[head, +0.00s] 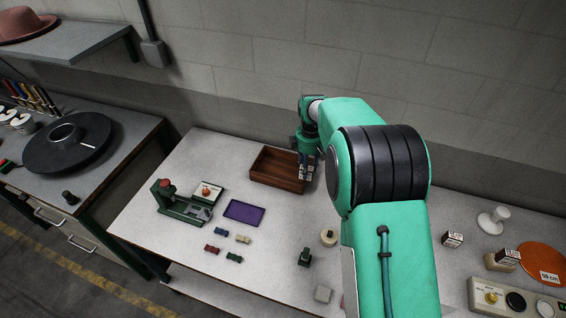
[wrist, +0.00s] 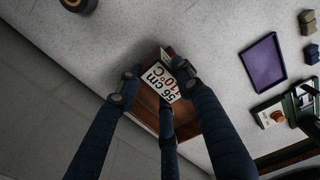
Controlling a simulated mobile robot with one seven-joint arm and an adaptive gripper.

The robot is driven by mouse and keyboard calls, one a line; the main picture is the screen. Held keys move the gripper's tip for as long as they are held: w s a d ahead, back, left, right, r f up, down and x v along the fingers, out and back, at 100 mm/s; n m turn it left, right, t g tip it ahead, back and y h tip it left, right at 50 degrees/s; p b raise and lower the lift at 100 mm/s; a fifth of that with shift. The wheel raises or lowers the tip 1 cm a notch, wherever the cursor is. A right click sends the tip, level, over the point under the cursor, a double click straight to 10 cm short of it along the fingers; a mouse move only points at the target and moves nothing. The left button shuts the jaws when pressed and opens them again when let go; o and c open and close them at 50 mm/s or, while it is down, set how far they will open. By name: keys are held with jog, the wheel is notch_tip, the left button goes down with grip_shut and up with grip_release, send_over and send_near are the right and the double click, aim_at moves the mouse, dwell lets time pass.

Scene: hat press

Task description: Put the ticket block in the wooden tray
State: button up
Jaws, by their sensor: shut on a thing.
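The ticket block (head: 306,172) is a small block with white printed labels. In the wrist view the block (wrist: 160,82) shows "56 cm" and "110°C" on its face. My gripper (head: 308,160) is shut on it, with the fingers (wrist: 153,82) on its two sides. The brown wooden tray (head: 273,183) stands at the back of the table. The block is at the tray's right end in the head view. I cannot tell whether it is over the floor or the rim, or touching. In the wrist view the tray (wrist: 188,125) is partly hidden behind the block and fingers.
A purple tray (head: 244,212) and a green press-like device (head: 180,207) stand left of the wooden tray. Several small coloured blocks (head: 222,232) lie in front. The wall runs close behind the table.

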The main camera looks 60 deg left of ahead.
jog(key=p, duration=0.3)
send_over(293, 180)
jog(key=shift+r+m, duration=0.1)
jog(key=shift+m, duration=0.2)
jog(key=shift+f, duration=3.1)
jog(key=shift+f, duration=1.9)
jog(key=shift+f, duration=0.15)
jog(key=o, duration=1.2)
jog(key=shift+c, duration=0.2)
